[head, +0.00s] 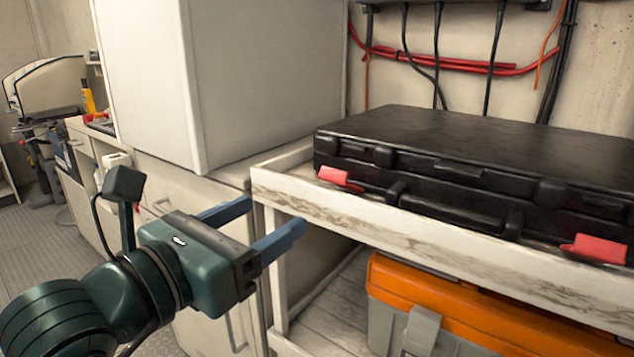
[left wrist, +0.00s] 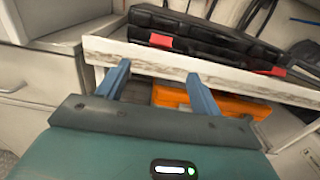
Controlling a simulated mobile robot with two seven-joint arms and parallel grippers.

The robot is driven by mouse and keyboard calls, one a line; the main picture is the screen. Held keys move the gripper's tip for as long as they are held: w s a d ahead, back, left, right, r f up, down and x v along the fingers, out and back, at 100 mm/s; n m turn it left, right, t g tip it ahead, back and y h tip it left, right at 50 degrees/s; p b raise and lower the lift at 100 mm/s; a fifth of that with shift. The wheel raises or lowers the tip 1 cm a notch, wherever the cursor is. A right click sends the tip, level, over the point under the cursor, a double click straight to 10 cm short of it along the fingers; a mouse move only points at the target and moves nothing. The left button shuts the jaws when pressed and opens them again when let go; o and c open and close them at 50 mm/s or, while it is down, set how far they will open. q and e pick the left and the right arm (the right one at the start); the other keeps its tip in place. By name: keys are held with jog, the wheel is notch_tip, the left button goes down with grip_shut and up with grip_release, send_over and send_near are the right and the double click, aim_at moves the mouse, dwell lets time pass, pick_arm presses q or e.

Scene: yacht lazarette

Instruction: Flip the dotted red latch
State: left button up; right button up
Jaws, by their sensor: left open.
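A black hard case (head: 470,160) lies on the upper shelf, with two red latches on its front side. The left red latch (head: 340,178) and the right red latch (head: 594,248) both stick out from the case front. Dots on either are too small to tell. In the left wrist view the latches show as a nearer red one (left wrist: 161,40) and a farther one (left wrist: 277,71). My left gripper (head: 278,222) is open and empty, in front of the shelf's left end, apart from and below the left latch. My right gripper is not in view.
The white wooden shelf (head: 400,231) has a raised front lip below the latches. An orange and grey toolbox (head: 450,300) sits on the lower shelf. A white cabinet (head: 240,80) stands left of the case. Cables (head: 450,60) hang on the wall behind.

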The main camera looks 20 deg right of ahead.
aim_at(331, 179)
pick_arm(q)
jog(key=b+x, duration=0.1)
jog(key=x, duration=1.1)
jog(key=shift+w+d, duration=0.1)
jog(key=shift+d, duration=0.05)
jog(key=shift+c, duration=0.3)
jog(key=c, duration=0.9)
